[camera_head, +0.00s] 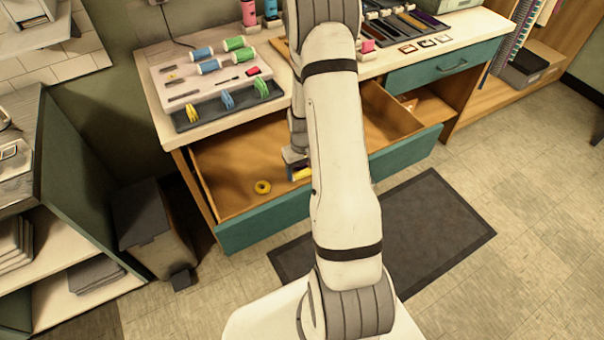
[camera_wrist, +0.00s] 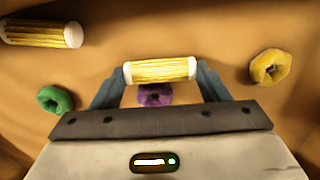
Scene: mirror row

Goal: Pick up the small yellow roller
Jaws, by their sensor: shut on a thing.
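My gripper (camera_wrist: 160,76) is shut on a yellow roller (camera_wrist: 165,70) with pale ends, which lies crosswise between the two fingertips. In the head view my gripper (camera_head: 295,158) is down in the open drawer, partly hidden by my arm, and a bit of the yellow roller (camera_head: 301,174) shows below it. A second yellow roller (camera_wrist: 42,33) with pale ends lies at the upper left of the wrist view, apart from my gripper. I cannot tell whether the held roller touches the drawer floor.
The drawer (camera_head: 235,165) also holds a yellow ring (camera_head: 262,187), a green ring (camera_wrist: 55,99) and a purple ring (camera_wrist: 155,95) behind the held roller. The drawer's teal front (camera_head: 268,222) and the tabletop (camera_head: 150,65) above bound the space. A dark mat (camera_head: 430,225) lies on the floor.

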